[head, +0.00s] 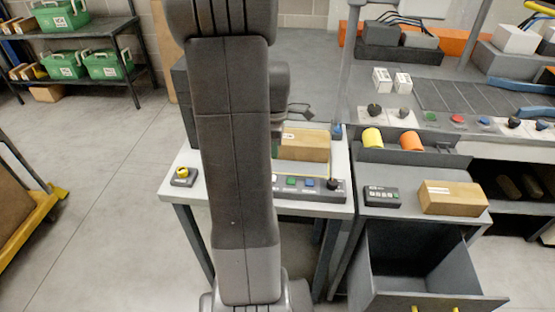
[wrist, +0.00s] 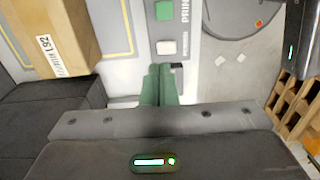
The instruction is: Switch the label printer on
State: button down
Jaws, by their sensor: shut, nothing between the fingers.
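A control strip (head: 312,194) runs along the front of the light table, with a green button (head: 291,181), a blue button (head: 309,183) and a black knob (head: 332,184). My arm hides its left part. In the wrist view, a green button (wrist: 163,10) and a white button (wrist: 166,47) show beside sideways lettering that starts "PRIN". My gripper (wrist: 160,68) has green fingers, shut and empty, with tips just short of the white button. I cannot tell whether they touch anything. I cannot clearly identify the label printer.
A cardboard box (head: 305,145) lies on the table behind the strip; it also shows in the wrist view (wrist: 65,35). A yellow-topped button box (head: 184,176) stands at the table's left corner. An open drawer (head: 420,270) juts out at right.

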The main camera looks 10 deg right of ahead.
notch_tip(320, 180, up, 7)
jog(key=shift+w, duration=0.45)
jog(key=shift+f, duration=0.25)
